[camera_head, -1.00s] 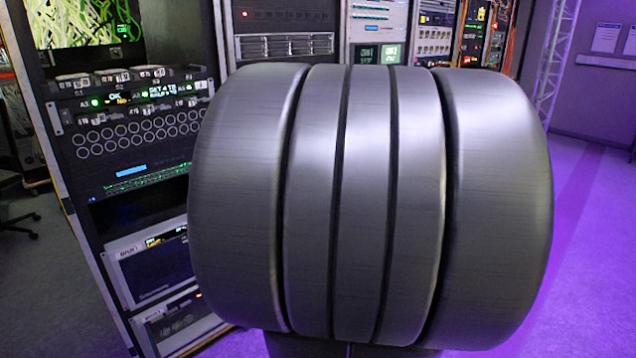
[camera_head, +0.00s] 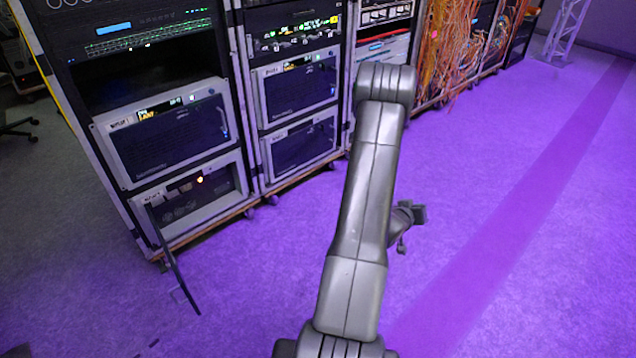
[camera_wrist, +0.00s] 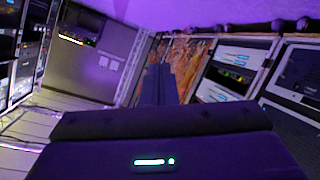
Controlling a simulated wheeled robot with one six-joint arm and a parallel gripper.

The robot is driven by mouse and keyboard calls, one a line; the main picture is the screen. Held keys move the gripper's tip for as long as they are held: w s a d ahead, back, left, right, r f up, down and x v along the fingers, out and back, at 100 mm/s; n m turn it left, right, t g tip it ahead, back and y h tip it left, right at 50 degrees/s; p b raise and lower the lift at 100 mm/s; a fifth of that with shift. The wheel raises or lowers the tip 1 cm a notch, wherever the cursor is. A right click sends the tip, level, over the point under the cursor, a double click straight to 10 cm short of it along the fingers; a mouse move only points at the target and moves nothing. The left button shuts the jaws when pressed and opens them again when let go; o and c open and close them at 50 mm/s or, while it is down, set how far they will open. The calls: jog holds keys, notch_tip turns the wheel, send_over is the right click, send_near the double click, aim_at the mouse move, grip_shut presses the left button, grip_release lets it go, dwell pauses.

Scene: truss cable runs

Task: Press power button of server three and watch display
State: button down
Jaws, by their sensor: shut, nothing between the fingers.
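Several grey-framed server units sit low in the racks in the head view: upper left (camera_head: 165,140), lower left (camera_head: 205,203), upper right (camera_head: 303,92) and lower right (camera_head: 303,150). Their labels are too small to read, so I cannot tell which is server three. The lower left unit shows an orange light (camera_head: 200,180), and its dark front door (camera_head: 180,275) hangs open. The upper left unit has a small display (camera_head: 147,114) with yellow text. My gripper (camera_head: 418,213) is to the right of the racks, over open floor, apart from the servers. Its dark fingers (camera_wrist: 160,84) are together and empty in the wrist view.
The open door juts into the floor in front of the left rack. A rack with tangled orange cables (camera_head: 440,60) stands further back, and a white truss (camera_head: 567,30) at the back right. The purple floor (camera_head: 520,200) at the right is clear.

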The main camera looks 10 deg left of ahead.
jog(key=s+d+f+h+b, duration=0.2)
jog(key=s+f+h+b, duration=0.1)
jog(key=f, duration=0.5)
jog(key=s+d+f+h+b, duration=0.3)
jog(key=f+h, duration=0.1)
jog(key=f, duration=0.5)
jog(key=shift+d+f+n, duration=0.2)
jog(key=shift+f+n, duration=0.1)
jog(key=shift+n, duration=0.1)
